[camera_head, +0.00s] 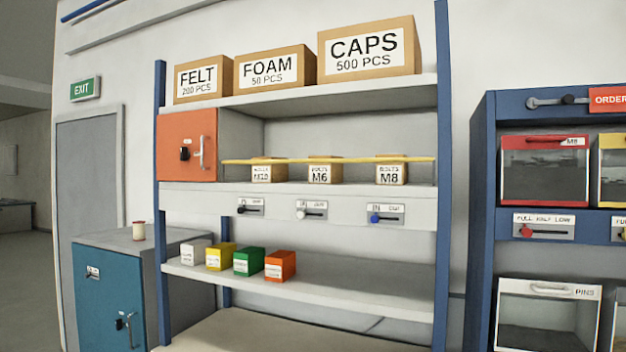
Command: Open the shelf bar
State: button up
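The shelf bar (330,160) is a thin yellow bar. It runs level across the open part of the middle shelf, from beside the orange cabinet door (187,146) to near the right blue post. Three small cardboard boxes stand at the bar: one at the left (262,174), the M6 box (319,175) and the M8 box (391,175). The bar crosses in front of their upper parts. How the bar is fixed at its ends is too small to tell. My gripper is not in view.
Below the bar, a grey rail (348,210) carries three small sliders. A lower shelf (340,293) holds several small coloured boxes. Large FELT, FOAM and CAPS boxes (367,50) stand on top. A blue cabinet (108,295) is at left, a blue rack (481,220) at right.

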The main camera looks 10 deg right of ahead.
aim_at(409, 159)
jog(key=i+j, duration=0.1)
jog(key=i, duration=0.45)
jog(key=i+j, duration=0.15)
jog(key=i, duration=0.45)
